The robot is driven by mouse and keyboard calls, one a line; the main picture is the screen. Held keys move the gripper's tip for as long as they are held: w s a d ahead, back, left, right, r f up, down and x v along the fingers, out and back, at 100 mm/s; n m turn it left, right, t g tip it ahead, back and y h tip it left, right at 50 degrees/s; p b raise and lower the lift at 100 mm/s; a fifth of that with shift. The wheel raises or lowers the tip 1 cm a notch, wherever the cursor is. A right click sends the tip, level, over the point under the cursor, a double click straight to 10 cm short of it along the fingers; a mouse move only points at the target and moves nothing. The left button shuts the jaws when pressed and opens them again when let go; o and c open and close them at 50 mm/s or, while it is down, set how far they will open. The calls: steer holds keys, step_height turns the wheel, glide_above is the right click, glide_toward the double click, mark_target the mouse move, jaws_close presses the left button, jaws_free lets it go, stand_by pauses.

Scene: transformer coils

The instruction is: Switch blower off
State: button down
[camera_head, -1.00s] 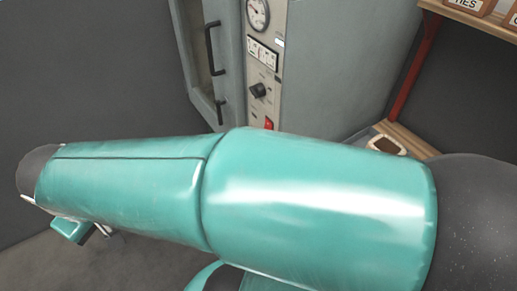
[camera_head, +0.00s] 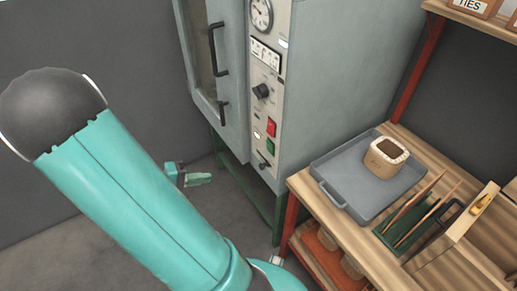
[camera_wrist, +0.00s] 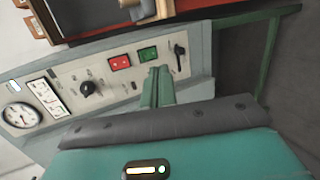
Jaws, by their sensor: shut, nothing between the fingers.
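The grey oven-like cabinet has a control panel (camera_head: 265,85) with a gauge, a display strip, a black knob (camera_head: 262,91), a red button (camera_head: 272,128), a green button (camera_head: 271,145) and a small black lever switch (camera_head: 264,165). The wrist view shows the red button (camera_wrist: 120,62), green button (camera_wrist: 148,54) and lever switch (camera_wrist: 179,55), its lever slanted. The labels are too small to read, so I cannot tell which one is the blower's. My gripper (camera_wrist: 158,73) is shut and empty, its tips close to the green button in the picture; contact cannot be told.
A wooden bench (camera_head: 342,232) stands right of the cabinet, bearing a grey tray (camera_head: 345,192) with a tan container (camera_head: 386,157) and a green rack of boards. A red post (camera_head: 415,75) rises behind. Open floor lies left of the cabinet's green legs.

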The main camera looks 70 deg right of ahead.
mark_target(269, 145)
steer(key=s+d+f+g+h, duration=0.2)
steer(key=s+d+f+h, duration=0.1)
steer(key=d+f+h, duration=0.2)
steer(key=d, duration=0.2)
steer(key=shift+s+d+f+n+h, duration=0.15)
steer(key=shift+s+d+n+h, duration=0.15)
steer(key=shift+d+n, duration=0.1)
steer(key=x, duration=1.4)
steer(key=shift+d, duration=0.15)
